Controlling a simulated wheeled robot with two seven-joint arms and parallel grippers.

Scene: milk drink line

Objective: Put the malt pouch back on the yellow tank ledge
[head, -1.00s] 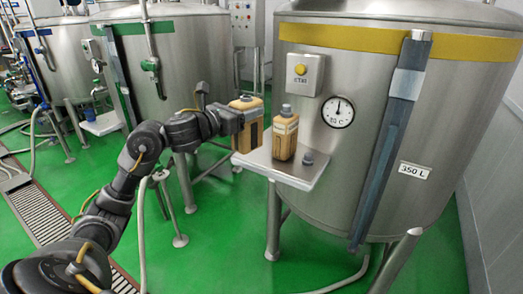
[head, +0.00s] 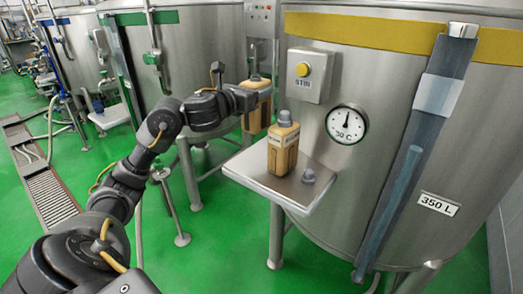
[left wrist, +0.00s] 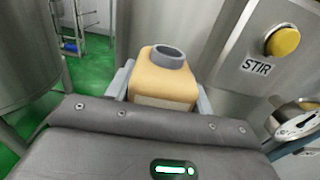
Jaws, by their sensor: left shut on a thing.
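My left gripper (head: 248,97) is shut on a tan, block-shaped container (head: 257,108), which I take to be the malt pouch. It is upright, in the air behind and left of the yellow tank ledge (head: 238,171). In the left wrist view the same pouch (left wrist: 163,85) has a grey ring-like neck and sits between the two grey fingers. A similar tan container (head: 283,152) with a grey cap stands upright on the ledge. A small grey cap-like piece (head: 308,176) lies to its right. My right gripper is not in view.
The yellow-banded tank (head: 380,110) rises right behind the ledge, with a yellow STIR button (head: 303,69) and a dial gauge (head: 347,124). The ledge's left part is bare. A green-banded tank (head: 195,70) stands left.

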